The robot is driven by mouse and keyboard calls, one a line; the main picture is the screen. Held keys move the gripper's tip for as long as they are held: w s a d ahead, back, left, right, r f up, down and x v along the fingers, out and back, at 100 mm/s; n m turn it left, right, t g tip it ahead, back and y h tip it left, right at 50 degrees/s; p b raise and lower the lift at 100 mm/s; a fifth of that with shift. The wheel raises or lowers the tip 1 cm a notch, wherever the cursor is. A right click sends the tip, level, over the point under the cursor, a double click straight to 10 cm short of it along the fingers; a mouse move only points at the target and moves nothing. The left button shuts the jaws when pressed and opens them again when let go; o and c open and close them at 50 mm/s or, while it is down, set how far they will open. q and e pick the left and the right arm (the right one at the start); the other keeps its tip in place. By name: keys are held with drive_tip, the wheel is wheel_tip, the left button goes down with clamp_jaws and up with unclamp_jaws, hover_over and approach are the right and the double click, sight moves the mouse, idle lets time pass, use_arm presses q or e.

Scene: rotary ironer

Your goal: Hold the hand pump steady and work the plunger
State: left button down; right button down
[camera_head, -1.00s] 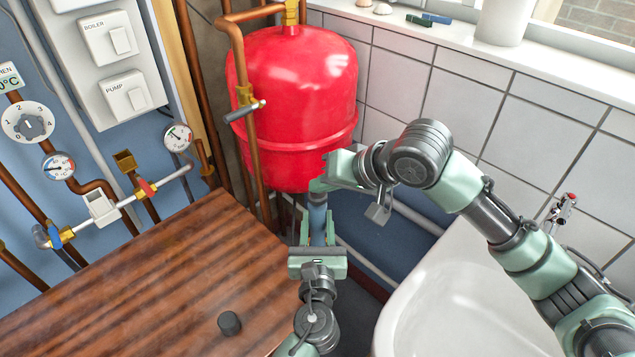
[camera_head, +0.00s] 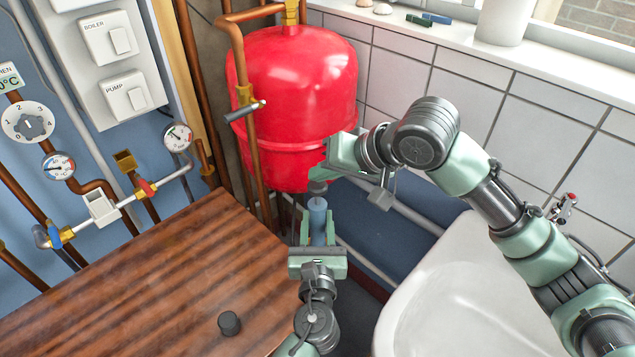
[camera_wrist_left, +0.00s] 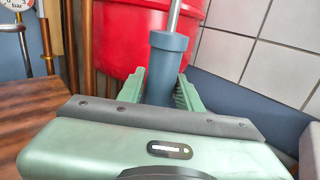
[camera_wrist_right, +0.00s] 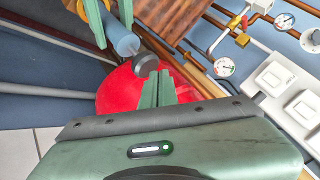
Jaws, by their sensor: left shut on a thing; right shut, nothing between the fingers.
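The hand pump (camera_head: 317,220) is a blue-grey cylinder, standing roughly upright in front of the red tank. My left gripper (camera_head: 317,232) is shut around its body, one finger on each side; the left wrist view shows the body (camera_wrist_left: 166,62) between the fingers. A bare metal plunger rod (camera_wrist_left: 174,16) rises from its top. The dark plunger knob (camera_head: 317,187) shows above the body, and also in the right wrist view (camera_wrist_right: 144,63). My right gripper (camera_head: 324,172) is shut and empty, its fingertips close by the knob. I cannot tell whether they touch it.
The red tank (camera_head: 295,90) and copper pipes stand close behind the pump. A wooden top (camera_head: 150,275) with a small dark cylinder (camera_head: 229,323) lies left; a white basin (camera_head: 450,290) lies right. Valves and gauges line the left wall.

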sight(322, 187)
drive_tip(key=shift+r, duration=0.4)
drive_tip(key=shift+r, duration=2.55)
idle(0.6)
wheel_tip(322, 187, up, 4)
drive_tip(key=shift+f, duration=0.1)
drive_tip(key=shift+f, duration=0.1)
drive_tip(key=shift+f, duration=4.35)
